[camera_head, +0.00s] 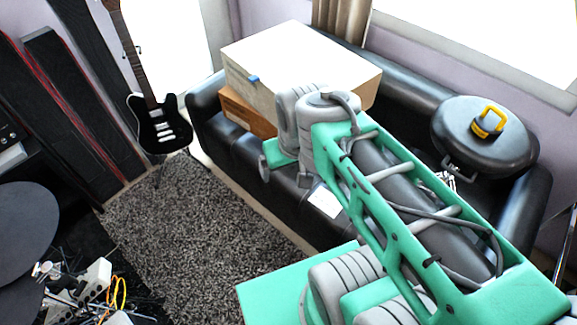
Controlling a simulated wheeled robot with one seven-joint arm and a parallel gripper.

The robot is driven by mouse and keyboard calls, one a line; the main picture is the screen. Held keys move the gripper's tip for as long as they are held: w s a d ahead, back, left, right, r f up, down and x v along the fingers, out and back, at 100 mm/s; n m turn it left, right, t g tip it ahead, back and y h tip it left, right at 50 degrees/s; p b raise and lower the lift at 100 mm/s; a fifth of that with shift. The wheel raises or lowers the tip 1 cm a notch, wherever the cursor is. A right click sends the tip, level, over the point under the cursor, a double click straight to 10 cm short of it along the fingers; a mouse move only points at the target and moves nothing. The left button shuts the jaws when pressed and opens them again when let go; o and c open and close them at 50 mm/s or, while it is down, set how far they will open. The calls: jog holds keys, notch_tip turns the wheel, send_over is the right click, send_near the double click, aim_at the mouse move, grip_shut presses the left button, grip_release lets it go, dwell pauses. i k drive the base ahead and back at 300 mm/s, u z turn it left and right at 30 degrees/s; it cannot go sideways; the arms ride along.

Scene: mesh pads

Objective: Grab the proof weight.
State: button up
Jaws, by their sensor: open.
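A small yellow and dark grey piece with a looped handle (488,122), which I take to be the proof weight, rests on a round black case at the right end of the sofa. My teal and grey arm reaches from the lower right up to the middle. My gripper (285,176) is partly hidden behind the arm, in front of the boxes; its two grey fingers look apart, with nothing seen between them. It is well to the left of the yellow piece and not touching it.
The round black case (470,147) lies on the black leather sofa (215,118). A large white-topped box (290,55) stands on a brown one (240,111). A guitar (158,122) leans at the back left. The grey rug (180,220) is clear; cables and gear clutter the lower left.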

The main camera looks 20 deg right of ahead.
aim_at(487, 126)
jog(key=k, duration=0.5)
jog(key=z, duration=2.1)
jog(key=k, duration=1.4)
jog(key=u, duration=0.5)
jog(key=i, duration=1.7)
